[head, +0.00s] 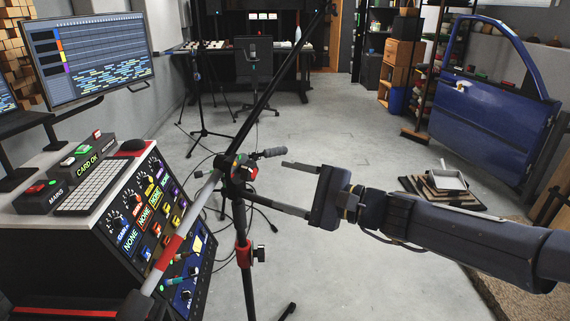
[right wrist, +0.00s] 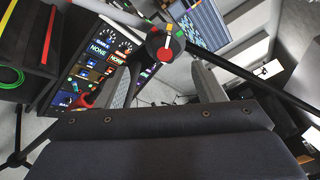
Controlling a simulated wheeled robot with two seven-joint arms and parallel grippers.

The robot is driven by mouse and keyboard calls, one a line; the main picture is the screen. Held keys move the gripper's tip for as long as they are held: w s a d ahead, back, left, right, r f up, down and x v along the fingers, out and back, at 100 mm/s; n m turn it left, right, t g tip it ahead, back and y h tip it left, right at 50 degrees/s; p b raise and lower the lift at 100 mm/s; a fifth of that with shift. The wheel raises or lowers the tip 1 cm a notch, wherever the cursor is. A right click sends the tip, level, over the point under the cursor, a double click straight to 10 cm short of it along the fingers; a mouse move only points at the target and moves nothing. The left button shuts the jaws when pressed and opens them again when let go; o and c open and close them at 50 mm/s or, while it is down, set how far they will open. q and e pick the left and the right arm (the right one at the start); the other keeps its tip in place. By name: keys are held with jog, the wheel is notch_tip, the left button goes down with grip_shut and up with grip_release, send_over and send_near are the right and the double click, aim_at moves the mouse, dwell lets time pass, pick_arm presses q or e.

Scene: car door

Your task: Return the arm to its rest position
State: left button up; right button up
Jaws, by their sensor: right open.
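My right arm comes in from the right edge of the head view. My right gripper (head: 266,181) is open, with its two fingers apart and nothing seen between them. It is in mid-air, pointing left toward the clamp joint of a black microphone stand (head: 240,168). The lower finger's tip appears close to the stand's pole; I cannot tell whether they touch. In the right wrist view the open gripper (right wrist: 163,72) has the stand's joint (right wrist: 165,42) beyond its fingers. A blue car door (head: 490,112) stands upright at the right, behind my arm. My left gripper is not in view.
A control console (head: 150,215) with keyboard, knobs and lit labels stands at the left under a monitor (head: 85,55). The stand's boom slants across the middle. A low stack with a metal tray (head: 448,180) lies before the door. The grey floor (head: 330,125) behind is largely clear.

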jog(key=s+d+f+n+g+h, duration=0.1)
jog(key=s+d+f+n+h, duration=0.4)
jog(key=s, duration=0.4)
jog(key=s+d+f+n+g+h, duration=0.1)
jog(key=s+d+f+n+h, duration=0.15)
jog(key=s+d+f, duration=0.55)
jog(key=s+d+f+n+g+h, duration=0.1)
jog(key=s+d+f+n+h, duration=0.25)
jog(key=s, duration=0.65)
notch_tip(320, 180, up, 21)
jog(key=p, duration=2.1)
jog(key=shift+d+h, duration=0.4)
jog(key=shift+d, duration=0.05)
